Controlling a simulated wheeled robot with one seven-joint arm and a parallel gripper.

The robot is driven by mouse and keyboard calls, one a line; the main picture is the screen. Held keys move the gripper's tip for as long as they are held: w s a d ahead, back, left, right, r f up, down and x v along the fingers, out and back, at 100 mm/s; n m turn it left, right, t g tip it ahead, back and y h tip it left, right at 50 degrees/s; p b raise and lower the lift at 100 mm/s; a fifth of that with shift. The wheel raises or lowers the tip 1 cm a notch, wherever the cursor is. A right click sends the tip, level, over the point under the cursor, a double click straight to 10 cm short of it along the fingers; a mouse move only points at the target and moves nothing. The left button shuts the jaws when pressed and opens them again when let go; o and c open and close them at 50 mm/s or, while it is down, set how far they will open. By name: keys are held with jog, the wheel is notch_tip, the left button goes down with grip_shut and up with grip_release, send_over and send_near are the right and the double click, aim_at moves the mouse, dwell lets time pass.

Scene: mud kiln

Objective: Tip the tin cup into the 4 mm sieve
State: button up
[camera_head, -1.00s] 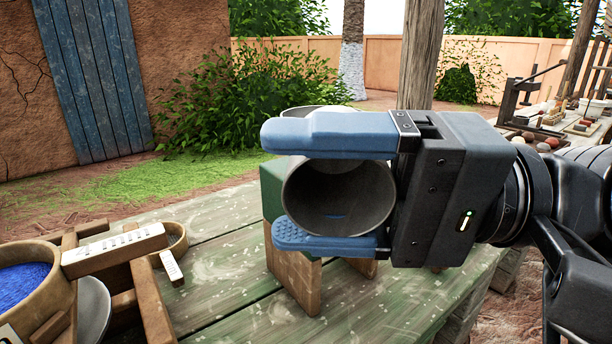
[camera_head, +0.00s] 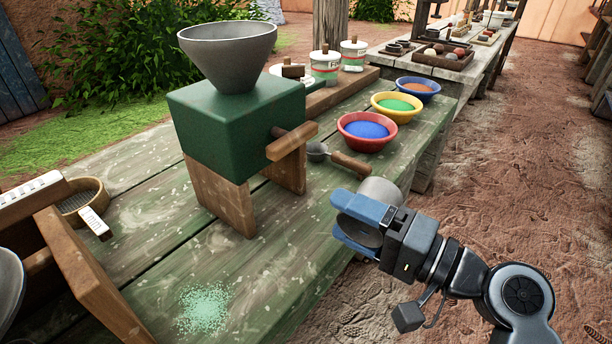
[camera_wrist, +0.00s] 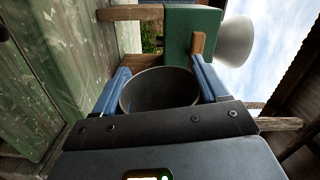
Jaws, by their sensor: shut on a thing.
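My gripper (camera_head: 342,218) is shut on a grey tin cup (camera_head: 383,190), with one blue finger on each side of it. A round wooden sieve (camera_head: 68,204) with mesh and a white tag lies at the left, far from the cup.
A green mill (camera_head: 235,130) with a grey hopper (camera_head: 228,60) stands between cup and sieve. A wooden frame (camera_head: 85,270) is at the left. Red (camera_head: 345,130), yellow (camera_head: 380,108) and blue (camera_head: 402,87) powder bowls and a scoop (camera_head: 345,162) lie behind. Pale green powder (camera_head: 204,306) marks the table front.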

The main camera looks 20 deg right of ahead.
jog(key=w+d+f+m+t+h, duration=0.1)
jog(key=w+d+f+m+h, duration=0.1)
jog(key=d+f+h, duration=0.3)
jog(key=w+d+f+m+t+h, duration=0.2)
jog(key=d+f+m+h, duration=0.3)
jog(key=f, duration=0.7)
jog(key=shift+w+d+f+m+t+h, duration=0.2)
jog(key=shift+w+d+m+t+h, duration=0.15)
jog(key=shift+d, duration=0.65)
